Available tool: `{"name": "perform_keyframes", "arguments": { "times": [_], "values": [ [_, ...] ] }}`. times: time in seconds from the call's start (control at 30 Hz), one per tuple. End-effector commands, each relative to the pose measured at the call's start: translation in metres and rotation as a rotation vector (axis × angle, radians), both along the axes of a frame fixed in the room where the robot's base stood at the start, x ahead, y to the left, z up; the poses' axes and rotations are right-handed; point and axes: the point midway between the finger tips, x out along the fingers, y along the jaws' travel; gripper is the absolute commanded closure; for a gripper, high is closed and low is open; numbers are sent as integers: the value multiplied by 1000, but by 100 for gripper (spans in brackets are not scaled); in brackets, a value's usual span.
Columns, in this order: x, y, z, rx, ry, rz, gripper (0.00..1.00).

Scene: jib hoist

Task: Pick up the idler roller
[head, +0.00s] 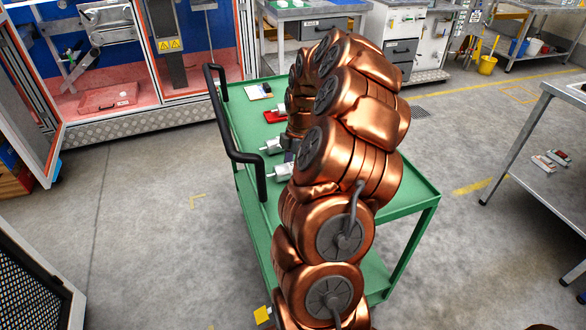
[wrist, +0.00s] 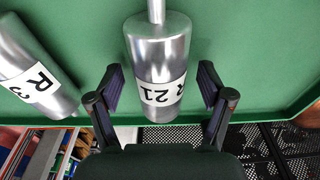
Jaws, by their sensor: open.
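A silver metal cylinder roller (wrist: 157,55) with a white label reading "R 21" lies on the green cart top, its thin shaft pointing away. My gripper (wrist: 161,85) is open, with one finger on each side of the roller's near end; no contact shows. A second silver roller (wrist: 20,65), labelled R with a 3, lies at the left of the wrist view. In the head view several silver rollers (head: 272,146) lie along the left part of the cart, partly covered by my arm. My gripper is mostly hidden there behind my arm.
The green cart (head: 415,190) has a raised rim and a black handle (head: 255,160) at its left. A red item (head: 272,116) and a small card (head: 258,92) lie near its far end. A grey table (head: 555,130) stands right. Open floor lies left of the cart.

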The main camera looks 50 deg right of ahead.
Motion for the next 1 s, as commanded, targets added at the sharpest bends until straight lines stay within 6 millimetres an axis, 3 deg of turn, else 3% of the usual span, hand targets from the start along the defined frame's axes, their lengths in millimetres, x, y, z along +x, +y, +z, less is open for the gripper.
{"name": "perform_keyframes", "arguments": {
  "times": [0.27, 1.0],
  "values": [
    [1, 0, -4, -1, -3, -1, 21],
    [0, 0, -3, -1, -3, 0, 99]
  ]
}}
